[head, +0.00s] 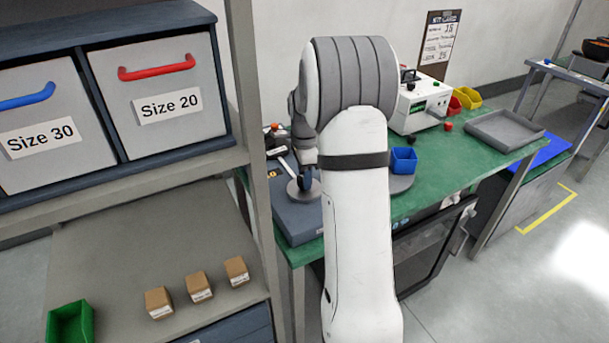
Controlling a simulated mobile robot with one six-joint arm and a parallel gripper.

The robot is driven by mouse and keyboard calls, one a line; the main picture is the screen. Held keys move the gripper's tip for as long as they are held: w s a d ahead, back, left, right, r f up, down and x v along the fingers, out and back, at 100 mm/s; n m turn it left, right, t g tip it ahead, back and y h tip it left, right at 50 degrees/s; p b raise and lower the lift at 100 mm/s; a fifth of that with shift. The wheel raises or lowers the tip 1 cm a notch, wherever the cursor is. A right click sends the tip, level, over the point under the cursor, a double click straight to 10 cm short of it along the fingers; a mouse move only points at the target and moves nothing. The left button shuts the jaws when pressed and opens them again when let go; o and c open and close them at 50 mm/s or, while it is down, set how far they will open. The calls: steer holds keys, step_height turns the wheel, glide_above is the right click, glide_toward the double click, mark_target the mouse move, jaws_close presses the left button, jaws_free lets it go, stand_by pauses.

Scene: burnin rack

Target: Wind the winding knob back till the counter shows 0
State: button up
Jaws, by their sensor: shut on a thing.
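My gripper (305,180) is small and partly hidden by my own arm, to the left of the arm's upper part. It points down at a dark blue-grey box (297,222) on the green bench. It is shut on what looks like the winding knob (304,192), a round grey disc on top of this box. The fingers are too small to see clearly. The counter's digits cannot be read in this view.
The green bench (440,178) also bears a blue bin (404,160), a white instrument (420,103), red and yellow bins, and a grey tray (505,130). A shelf rack (245,110) with drawers and small boxes stands close on the left.

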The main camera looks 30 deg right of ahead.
stand_by(0.4)
steer(key=o, duration=1)
step_height(320, 180, up, 8)
steer(key=shift+f, duration=0.1)
stand_by(0.5)
